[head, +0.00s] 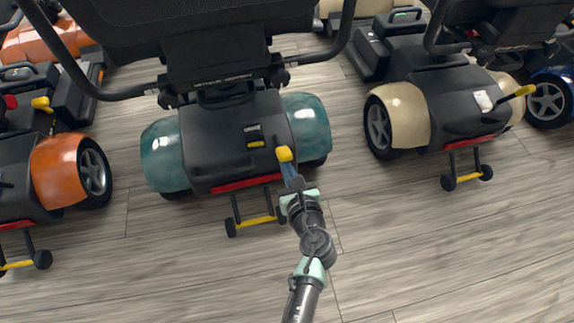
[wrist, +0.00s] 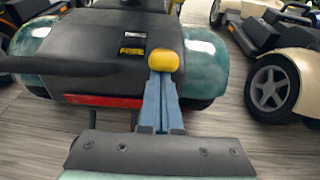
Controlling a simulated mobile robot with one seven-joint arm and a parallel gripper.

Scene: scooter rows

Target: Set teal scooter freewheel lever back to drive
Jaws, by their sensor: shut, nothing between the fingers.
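The teal scooter (head: 308,125) stands in the middle of the head view, its rear towards me, with a dark rear cover and teal fenders. Its freewheel lever's yellow knob (head: 284,153) is at the right rear of the cover. The knob also shows in the wrist view (wrist: 164,60), just beyond my fingertips. My gripper (head: 288,170) is shut and empty, its blue fingers (wrist: 162,82) together right at the knob. Whether they touch it I cannot tell. The lever's shaft is not clearly seen.
An orange scooter (head: 60,165) stands to the left and a cream scooter (head: 405,112) to the right, each with a yellow-tipped lever. The teal scooter's seat overhangs its front part. Anti-tip wheels (head: 231,227) stick out behind it. Wooden floor (head: 430,250) is clear in front.

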